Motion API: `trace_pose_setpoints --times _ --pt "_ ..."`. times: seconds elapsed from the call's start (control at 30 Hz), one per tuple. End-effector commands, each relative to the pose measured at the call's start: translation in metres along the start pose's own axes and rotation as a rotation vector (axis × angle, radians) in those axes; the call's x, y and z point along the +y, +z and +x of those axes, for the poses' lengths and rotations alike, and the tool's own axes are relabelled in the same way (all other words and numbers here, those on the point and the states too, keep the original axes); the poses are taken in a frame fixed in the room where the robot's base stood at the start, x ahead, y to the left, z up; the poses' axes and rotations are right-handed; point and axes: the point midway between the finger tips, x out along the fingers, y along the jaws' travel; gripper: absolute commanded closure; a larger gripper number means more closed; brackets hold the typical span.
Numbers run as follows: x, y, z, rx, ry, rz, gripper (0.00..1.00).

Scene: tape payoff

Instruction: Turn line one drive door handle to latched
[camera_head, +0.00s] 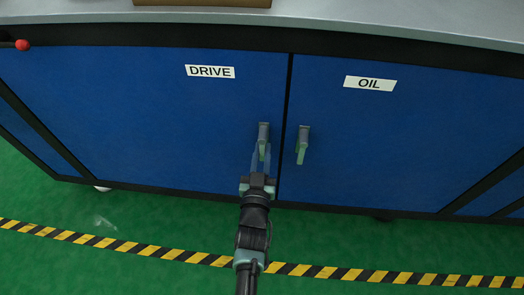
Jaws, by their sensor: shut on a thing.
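The blue door (150,115) with the DRIVE label (210,72) fills the left of the head view. Its handle (264,132) is at the door's right edge and points down toward me. My gripper (261,158) is at the handle with its fingers shut on it. The lower part of the handle is partly hidden by my fingers. I cannot tell from this view how far the handle is turned.
The blue OIL door (410,140) is to the right, with its own handle (302,144) close beside my gripper. A red knob (22,45) is at the upper left. Black and yellow floor tape (110,243) crosses the open green floor.

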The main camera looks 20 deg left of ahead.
Motion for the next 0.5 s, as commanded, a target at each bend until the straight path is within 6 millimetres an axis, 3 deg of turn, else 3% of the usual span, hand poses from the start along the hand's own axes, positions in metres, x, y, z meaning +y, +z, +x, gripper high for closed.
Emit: trace_pose_setpoints --times 0.1,0.13,0.27,0.5 --pt "0.0011 -0.0005 0.0001 0.001 0.002 -0.004 1.00" --pt "0.0012 -0.0005 0.0001 0.002 0.002 -0.004 0.75" --pt "0.0010 -0.0005 0.0001 0.001 0.002 -0.003 0.51" --pt "0.0006 -0.0002 0.0001 0.001 0.001 -0.001 0.50"
